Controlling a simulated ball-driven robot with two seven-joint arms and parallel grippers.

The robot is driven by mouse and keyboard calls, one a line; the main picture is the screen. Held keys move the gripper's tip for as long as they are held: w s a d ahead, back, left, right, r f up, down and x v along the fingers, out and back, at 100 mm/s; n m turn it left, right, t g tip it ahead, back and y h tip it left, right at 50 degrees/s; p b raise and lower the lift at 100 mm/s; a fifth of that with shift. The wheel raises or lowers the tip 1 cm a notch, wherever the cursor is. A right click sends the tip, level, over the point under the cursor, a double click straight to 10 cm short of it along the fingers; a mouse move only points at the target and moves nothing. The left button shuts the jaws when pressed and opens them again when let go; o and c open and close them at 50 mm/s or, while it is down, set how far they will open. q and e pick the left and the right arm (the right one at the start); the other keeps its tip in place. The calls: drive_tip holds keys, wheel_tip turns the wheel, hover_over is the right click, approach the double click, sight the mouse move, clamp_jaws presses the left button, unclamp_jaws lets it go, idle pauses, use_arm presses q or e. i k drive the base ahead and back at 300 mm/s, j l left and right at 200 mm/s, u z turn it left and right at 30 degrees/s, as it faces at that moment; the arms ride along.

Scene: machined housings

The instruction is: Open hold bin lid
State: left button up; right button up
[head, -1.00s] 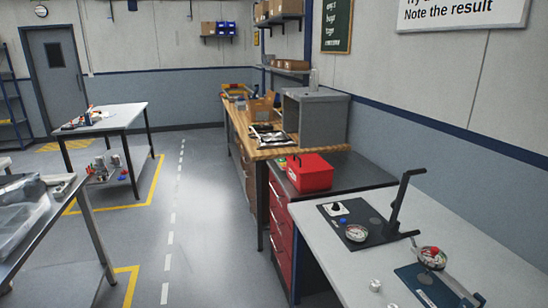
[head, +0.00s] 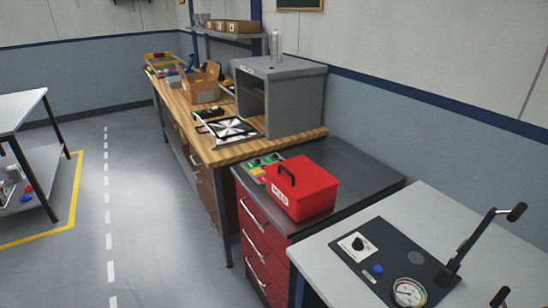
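A red box (head: 302,188) with a black handle on its lid and a white label on its front stands on the dark top of a red drawer cabinet. Its lid looks shut. Neither of my grippers shows in the head view.
A wooden bench (head: 230,152) behind carries a grey cabinet (head: 290,105) and cardboard boxes. A light table (head: 340,265) with a gauge device is at front right. The aisle floor is clear.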

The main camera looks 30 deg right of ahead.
sight(299, 176)
drive_tip(key=i+j+z, duration=0.1)
drive_tip(key=i+z, duration=0.35)
drive_tip(key=i+j+z, duration=0.25)
drive_tip(key=i+z, duration=0.2)
